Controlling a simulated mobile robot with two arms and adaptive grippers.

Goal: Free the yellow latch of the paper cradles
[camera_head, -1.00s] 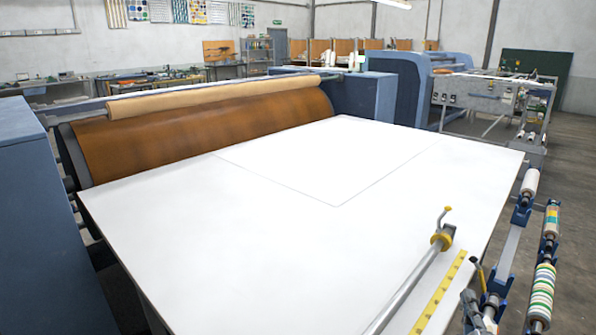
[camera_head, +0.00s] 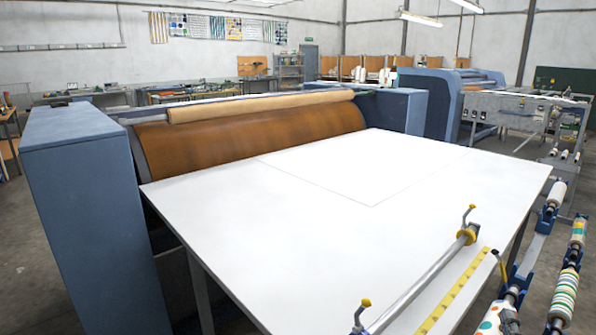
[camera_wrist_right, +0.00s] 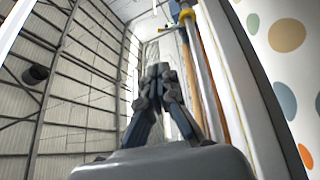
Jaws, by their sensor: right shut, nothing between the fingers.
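At the right side, the paper cradles are blue brackets (camera_head: 547,214) carrying patterned paper rolls beside the white table. My left gripper is not in view.
The white table (camera_head: 330,215) fills the middle. A metal bar with yellow collars (camera_head: 425,280) and a yellow ruler strip (camera_head: 455,290) lie along its right edge. A brown-covered roller (camera_head: 250,135) and blue cabinet (camera_head: 90,200) stand behind and left.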

